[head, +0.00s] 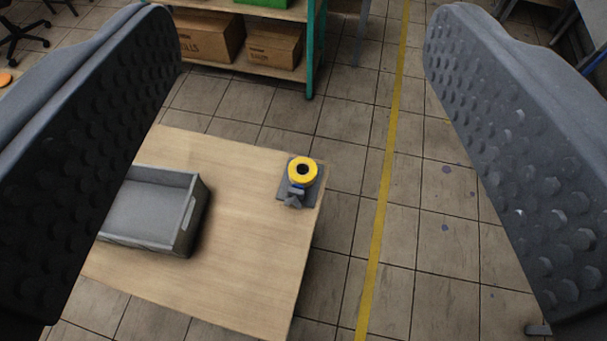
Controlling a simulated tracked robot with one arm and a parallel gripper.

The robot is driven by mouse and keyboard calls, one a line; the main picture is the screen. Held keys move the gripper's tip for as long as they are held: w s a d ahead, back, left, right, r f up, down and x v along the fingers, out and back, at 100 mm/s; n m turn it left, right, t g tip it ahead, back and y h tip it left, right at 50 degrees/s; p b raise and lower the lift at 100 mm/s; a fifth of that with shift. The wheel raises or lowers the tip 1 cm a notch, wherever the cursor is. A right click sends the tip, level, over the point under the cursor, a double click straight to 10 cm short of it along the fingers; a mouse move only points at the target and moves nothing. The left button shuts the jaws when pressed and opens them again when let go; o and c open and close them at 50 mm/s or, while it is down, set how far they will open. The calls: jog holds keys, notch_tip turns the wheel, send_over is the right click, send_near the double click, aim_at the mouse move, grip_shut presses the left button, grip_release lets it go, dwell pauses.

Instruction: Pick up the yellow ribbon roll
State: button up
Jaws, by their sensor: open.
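The yellow ribbon roll (302,164) is a small yellow ring with a dark centre. It sits on a grey holder (293,199) at the right edge of a wooden table (240,240). My gripper (303,40) shows as two large grey fingers with bumpy pads, one on each side of the picture. The fingers are wide apart with nothing between them. The roll is well beyond the fingers and lies between them in the picture, slightly left of midway at its height. Nothing hides the roll.
A grey open bin (190,215) stands on the table left of the roll; my left finger hides part of it. A shelf with a teal post (313,50) and cardboard boxes (273,45) stands behind. A yellow floor line (383,190) runs along clear tiles right of the table.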

jog(key=o, duration=0.7)
jog(key=shift+w+f, duration=0.15)
jog(key=shift+w, duration=0.05)
jog(key=shift+c, duration=0.2)
jog(key=shift+o, duration=0.5)
jog(key=w+d+f+h, duration=0.1)
jog(key=w+f, duration=1)
jog(key=f, duration=0.1)
jog(key=shift+w+d+b, duration=0.15)
jog(key=shift+d+b, duration=0.05)
jog(key=shift+b, duration=0.15)
jog(key=w+d+f, duration=0.1)
jog(key=w+f, duration=0.6)
jog(key=f, duration=0.7)
jog(key=n+g+y+b, duration=0.2)
jog(key=y+b, duration=0.1)
jog(key=b, duration=0.1)
send_near(302, 166)
jog(key=shift+r, duration=0.15)
jog(key=shift+w+a, duration=0.15)
jog(key=shift+w, duration=0.35)
jog(key=x, duration=0.1)
jog(key=b+x, duration=0.1)
jog(key=x, duration=0.1)
jog(key=shift+w+a+f, duration=0.1)
jog(key=shift+w+f, duration=0.1)
jog(key=shift+f, duration=0.2)
jog(key=shift+w+f, duration=0.1)
jog(key=shift+w, duration=0.35)
